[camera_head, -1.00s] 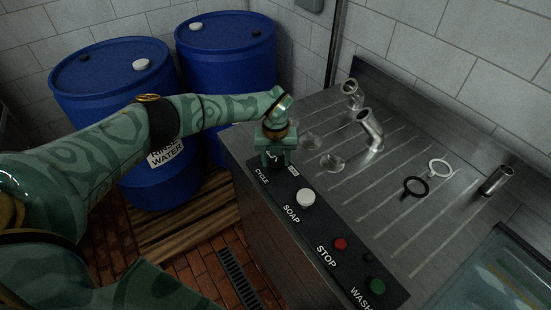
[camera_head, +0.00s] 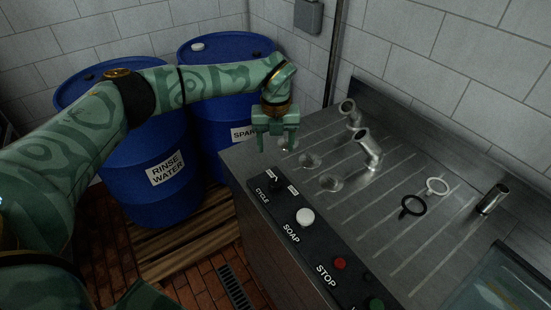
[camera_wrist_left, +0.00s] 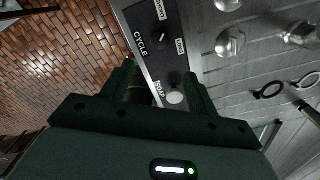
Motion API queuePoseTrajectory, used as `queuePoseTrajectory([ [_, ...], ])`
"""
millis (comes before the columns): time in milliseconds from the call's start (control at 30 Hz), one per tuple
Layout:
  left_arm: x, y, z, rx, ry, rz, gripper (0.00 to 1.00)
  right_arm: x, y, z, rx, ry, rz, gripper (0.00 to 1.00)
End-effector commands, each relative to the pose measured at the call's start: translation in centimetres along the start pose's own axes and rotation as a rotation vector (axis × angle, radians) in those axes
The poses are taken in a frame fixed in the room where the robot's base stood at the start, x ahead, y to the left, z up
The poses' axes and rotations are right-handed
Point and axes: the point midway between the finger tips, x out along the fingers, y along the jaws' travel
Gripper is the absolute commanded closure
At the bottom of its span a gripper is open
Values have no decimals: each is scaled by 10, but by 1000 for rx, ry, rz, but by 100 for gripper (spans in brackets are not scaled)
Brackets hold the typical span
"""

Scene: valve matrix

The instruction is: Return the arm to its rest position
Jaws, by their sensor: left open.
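My left arm (camera_head: 150,90) is green with a camouflage-like pattern and reaches in from the left. Its gripper (camera_head: 276,146) points down, open and empty, in the air near the left edge of the steel counter. The CYCLE knob (camera_head: 275,182) on the black control panel is uncovered below the gripper. In the left wrist view the open fingers (camera_wrist_left: 162,82) show, with the panel and the CYCLE knob (camera_wrist_left: 161,38) beyond them. My right gripper is not in view.
The panel holds a white SOAP button (camera_head: 305,217) and a red STOP button (camera_head: 339,263). Metal pipes (camera_head: 370,150) and two rings, black (camera_head: 413,206) and white (camera_head: 437,187), are on the counter. Blue barrels (camera_head: 150,165) stand behind my arm.

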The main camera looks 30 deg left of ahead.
Motion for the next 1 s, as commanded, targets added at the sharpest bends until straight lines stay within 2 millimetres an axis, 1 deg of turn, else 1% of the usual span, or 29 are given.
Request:
queuePoseTrajectory([
  [33, -8, 0, 1, 0, -2, -1, 41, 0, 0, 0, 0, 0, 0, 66],
  [100, -15, 0, 0, -1, -1, 0, 41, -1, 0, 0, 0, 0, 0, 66],
  [200, -20, 0, 0, -1, 0, 0, 41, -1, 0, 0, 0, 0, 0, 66],
  [667, -22, 0, 0, 0, 0, 0, 41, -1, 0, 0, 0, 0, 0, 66],
  [767, -19, -4, -3, 13, 7, -12, 41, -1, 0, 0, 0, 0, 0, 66],
  [867, -5, -26, -22, 91, 38, -85, 41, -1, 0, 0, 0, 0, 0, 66],
  [967, 16, -72, -66, 229, 101, -262, 41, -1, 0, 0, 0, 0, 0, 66],
  [1000, 22, -95, -90, 290, 133, -366, 41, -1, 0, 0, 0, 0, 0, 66],
])
